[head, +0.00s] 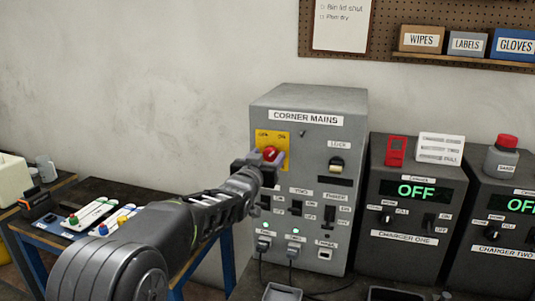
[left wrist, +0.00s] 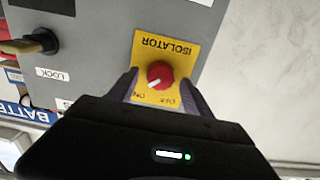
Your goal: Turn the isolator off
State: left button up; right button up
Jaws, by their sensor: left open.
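The isolator is a red rotary knob (head: 270,153) on a yellow plate (head: 283,138) at the upper left of the grey CORNER MAINS box (head: 350,115). In the left wrist view the red knob (left wrist: 160,75) has a white pointer mark, and the yellow plate (left wrist: 175,45) reads ISOLATOR upside down, with ON and OFF labels below the knob. My left gripper (head: 268,160) is open at the knob. In the left wrist view its fingers (left wrist: 158,85) stand on either side of the knob, with gaps showing. My right gripper is not in view.
A LOCK switch (head: 336,165) and several toggles sit on the same box. Two charger boxes (head: 405,215) (head: 500,215) stand to the right, their displays showing OFF. A side table (head: 75,195) with coloured items is at left. Bare wall fills the upper left.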

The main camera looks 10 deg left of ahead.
pick_arm(q)
grip_shut()
dwell(0.8)
